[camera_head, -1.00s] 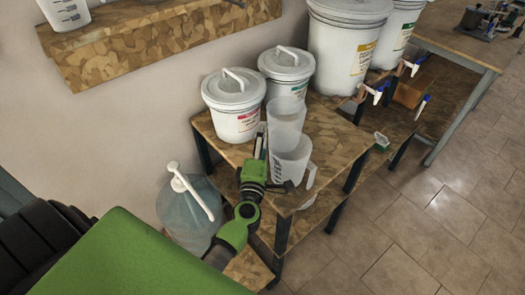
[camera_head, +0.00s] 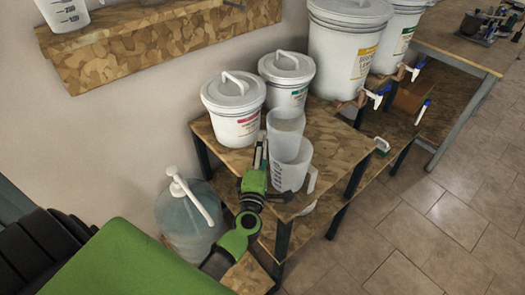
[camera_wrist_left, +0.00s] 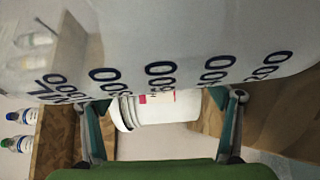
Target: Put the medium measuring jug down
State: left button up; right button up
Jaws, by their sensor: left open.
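A clear measuring jug with a handle (camera_head: 291,168) stands upright on the wood-chip-board stand, near its front edge. A second clear jug (camera_head: 286,123) stands right behind it, and the two overlap in the head view. My left gripper (camera_head: 271,176) is open at the front jug's left side, with a finger on either side of it. In the left wrist view, a jug wall with dark volume marks (camera_wrist_left: 160,60) fills the top, close in front of the open fingers (camera_wrist_left: 168,105). Whether the fingers touch it I cannot tell. My right gripper is not in view.
White lidded drums (camera_head: 233,128) (camera_head: 287,92) stand behind the jugs, and larger drums with taps (camera_head: 345,55) stand further right. The stand's board (camera_head: 335,140) has some free room right of the jugs.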

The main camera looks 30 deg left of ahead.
pick_arm(q)
jog(key=shift+s+r, duration=0.1)
jog(key=shift+r, duration=0.05)
jog(key=b+v, duration=0.2)
jog(key=v, duration=1)
